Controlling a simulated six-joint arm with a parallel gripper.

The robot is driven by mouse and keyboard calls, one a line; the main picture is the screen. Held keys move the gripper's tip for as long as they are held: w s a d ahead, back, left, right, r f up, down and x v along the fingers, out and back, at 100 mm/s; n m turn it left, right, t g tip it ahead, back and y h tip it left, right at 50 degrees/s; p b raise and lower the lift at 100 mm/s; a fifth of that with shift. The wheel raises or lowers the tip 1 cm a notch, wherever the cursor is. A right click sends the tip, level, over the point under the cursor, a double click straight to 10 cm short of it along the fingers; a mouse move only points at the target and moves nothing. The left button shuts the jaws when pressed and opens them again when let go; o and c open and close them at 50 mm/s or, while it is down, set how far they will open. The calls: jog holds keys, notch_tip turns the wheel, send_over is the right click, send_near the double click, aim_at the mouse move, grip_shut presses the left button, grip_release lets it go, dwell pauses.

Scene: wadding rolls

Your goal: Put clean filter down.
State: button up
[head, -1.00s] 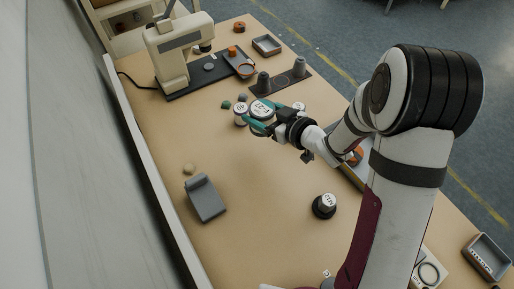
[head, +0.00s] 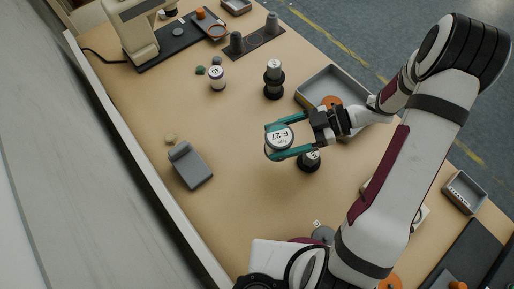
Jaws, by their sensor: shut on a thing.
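My gripper (head: 287,138), with teal fingers, is shut on a pale round canister (head: 279,135) whose white top reads F-27. It appears upright over the middle of the table; I cannot tell whether its base touches the surface. Whether it is the clean filter is not marked. A black-based piece with a white top (head: 309,160) stands just beyond the lower finger, partly hidden. A white-topped canister with a purplish band (head: 217,77) and a black stand with a white-topped piece on it (head: 273,78) stand farther back.
A grey tray (head: 312,92) holding an orange piece lies behind my gripper. A grey sloped block (head: 190,163) and a beige lump (head: 171,138) lie to the left. Bare table lies left and below the held canister.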

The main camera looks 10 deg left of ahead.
jog(key=a+f, duration=0.2)
jog(key=a, duration=0.1)
jog(key=a+f, duration=0.1)
jog(key=a, duration=0.1)
jog(key=shift+w+f, duration=0.15)
jog(key=shift+w, duration=0.1)
notch_tip(320, 180, down, 3)
jog(key=shift+a+f, duration=0.1)
jog(key=shift+f, duration=0.3)
